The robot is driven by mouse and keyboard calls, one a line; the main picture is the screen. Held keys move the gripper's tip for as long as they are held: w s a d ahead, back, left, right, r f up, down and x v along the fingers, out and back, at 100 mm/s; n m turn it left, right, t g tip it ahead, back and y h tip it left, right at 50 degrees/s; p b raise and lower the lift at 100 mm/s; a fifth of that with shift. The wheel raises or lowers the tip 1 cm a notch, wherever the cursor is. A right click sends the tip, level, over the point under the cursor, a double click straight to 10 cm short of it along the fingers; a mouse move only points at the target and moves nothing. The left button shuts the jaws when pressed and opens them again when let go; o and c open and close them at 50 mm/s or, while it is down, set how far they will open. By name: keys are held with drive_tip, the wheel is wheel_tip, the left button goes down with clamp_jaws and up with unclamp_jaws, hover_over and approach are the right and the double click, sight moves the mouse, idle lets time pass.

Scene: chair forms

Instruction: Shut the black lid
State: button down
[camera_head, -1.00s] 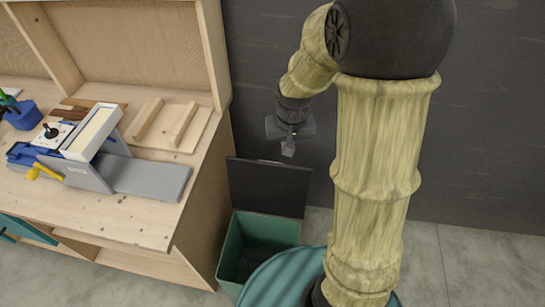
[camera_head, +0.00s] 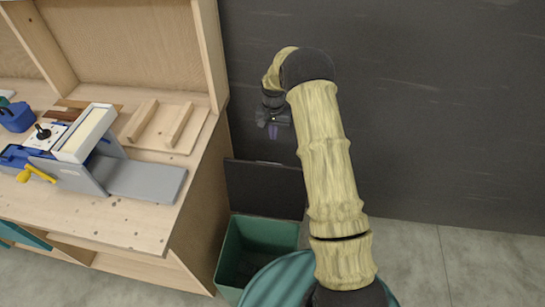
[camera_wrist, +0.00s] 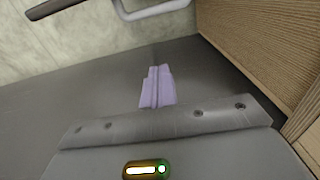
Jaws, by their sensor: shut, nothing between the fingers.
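The black lid (camera_head: 265,188) stands raised, nearly upright, at the back of an open green bin (camera_head: 232,262). The bin is on the floor beside the workbench, and its inside shows in the head view. My gripper (camera_head: 273,132) is above the lid's top edge, near the dark wall, apart from the lid as far as I can see. In the wrist view its purple fingers (camera_wrist: 157,88) are together with nothing between them. A dark bar (camera_wrist: 52,8) shows at the top left there; I cannot tell whether it is the lid's edge.
A wooden workbench (camera_head: 120,220) with a grey and blue machine (camera_head: 85,140) stands left of the bin. Its wooden side (camera_wrist: 265,45) is close on the right in the wrist view. The dark wall (camera_head: 450,120) is behind. Floor (camera_head: 480,265) right of the bin is clear.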

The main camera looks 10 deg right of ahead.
drive_tip(key=shift+a, duration=0.15)
drive_tip(key=shift+s+f, duration=0.1)
drive_tip(key=s+a+f+p, duration=0.1)
drive_tip(key=s+f+p, duration=0.2)
drive_tip(key=f, duration=0.5)
drive_tip(key=shift+s+a+f, duration=0.15)
drive_tip(key=shift+s, duration=0.05)
idle(0.3)
drive_tip(key=shift+w, duration=0.1)
idle(0.3)
